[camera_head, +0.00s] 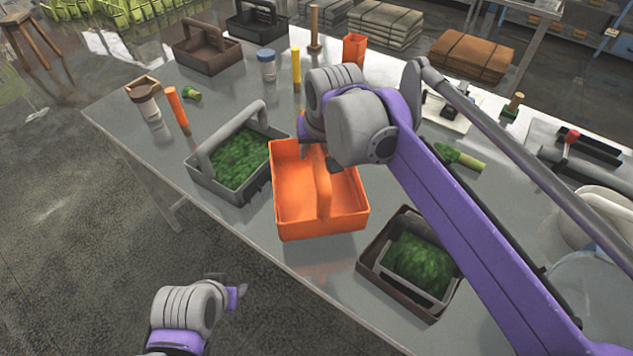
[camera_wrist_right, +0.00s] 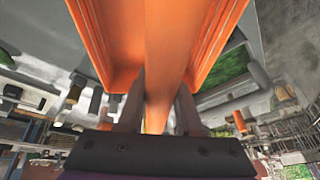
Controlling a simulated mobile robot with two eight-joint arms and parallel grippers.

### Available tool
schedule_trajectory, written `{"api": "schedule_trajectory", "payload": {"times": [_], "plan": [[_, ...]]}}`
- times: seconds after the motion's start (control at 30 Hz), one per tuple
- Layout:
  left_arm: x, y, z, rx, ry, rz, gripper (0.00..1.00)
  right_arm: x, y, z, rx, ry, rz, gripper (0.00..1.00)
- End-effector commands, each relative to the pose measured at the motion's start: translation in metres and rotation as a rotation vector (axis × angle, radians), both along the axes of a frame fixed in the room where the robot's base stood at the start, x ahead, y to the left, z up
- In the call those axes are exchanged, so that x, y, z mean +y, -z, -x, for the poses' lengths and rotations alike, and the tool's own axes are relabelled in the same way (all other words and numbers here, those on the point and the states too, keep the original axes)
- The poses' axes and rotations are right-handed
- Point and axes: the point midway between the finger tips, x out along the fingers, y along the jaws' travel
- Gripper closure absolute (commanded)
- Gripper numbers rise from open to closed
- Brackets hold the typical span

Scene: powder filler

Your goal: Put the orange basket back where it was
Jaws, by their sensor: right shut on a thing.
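The orange basket (camera_head: 345,221) is empty and upright, between a grey basket with green contents (camera_head: 198,172) and a brown one with green contents (camera_head: 375,250). I cannot tell whether its bottom touches the table. My right gripper (camera_head: 322,160) is shut on the basket's handle; the arm hides its far right part. In the right wrist view, the two fingers (camera_wrist_right: 158,112) stand on either side of the orange handle (camera_wrist_right: 163,55). My left gripper (camera_head: 232,285) is empty, low in front of the table and away from the basket; its jaw opening is unclear.
The grey table (camera_head: 300,270) carries a brown carrier (camera_head: 208,55) and black carrier (camera_head: 257,28) at the back. Jars, an orange tube (camera_head: 178,110), a yellow tube (camera_head: 296,68) and an orange cup (camera_head: 354,48) stand on it.

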Motion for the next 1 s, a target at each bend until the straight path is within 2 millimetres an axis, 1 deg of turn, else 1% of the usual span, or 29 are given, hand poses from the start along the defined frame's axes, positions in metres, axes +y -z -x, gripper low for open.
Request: {"api": "schedule_trajectory", "payload": {"times": [0.03,0.1,0.27,0.4,0.47,0.57,0.87,0.9,0.97,1.0], "plan": [[0.0,0.002,0.001,0.001,0.0,0.0,0.5,0.0,0.01,0.0,0.0,0.0,0.0,1.0],[0.0,0.002,0.001,0.002,0.0,0.0,0.5,0.0,0.02,0.0,0.0,0.0,0.0,1.0],[0.0,0.003,0.001,0.002,0.0,0.0,0.5,0.0,0.035,0.0,0.0,0.0,0.0,1.0],[0.0,0.005,0.002,0.003,0.0,0.0,0.5,0.0,0.055,0.0,0.0,0.0,0.0,1.0],[0.0,0.006,0.002,0.003,0.0,0.0,0.5,0.0,0.062,0.0,-0.001,0.001,-0.001,1.0],[0.0,0.006,0.002,0.003,0.0,0.0,0.5,0.0,0.066,0.0,-0.001,0.0,0.0,1.0],[0.0,0.007,0.002,0.004,0.0,0.0,0.5,0.0,0.068,0.0,0.0,0.0,0.0,1.0],[0.0,0.008,0.002,0.005,0.0,0.0,0.5,0.0,0.069,0.0,0.0,0.0,0.0,0.64],[0.0,0.007,0.002,0.004,0.0,0.0,0.5,0.0,0.068,0.0,0.0,0.0,0.0,0.53],[0.0,0.007,0.002,0.004,0.0,0.0,0.5,0.0,0.068,0.0,0.0,0.0,0.0,0.46]]}}
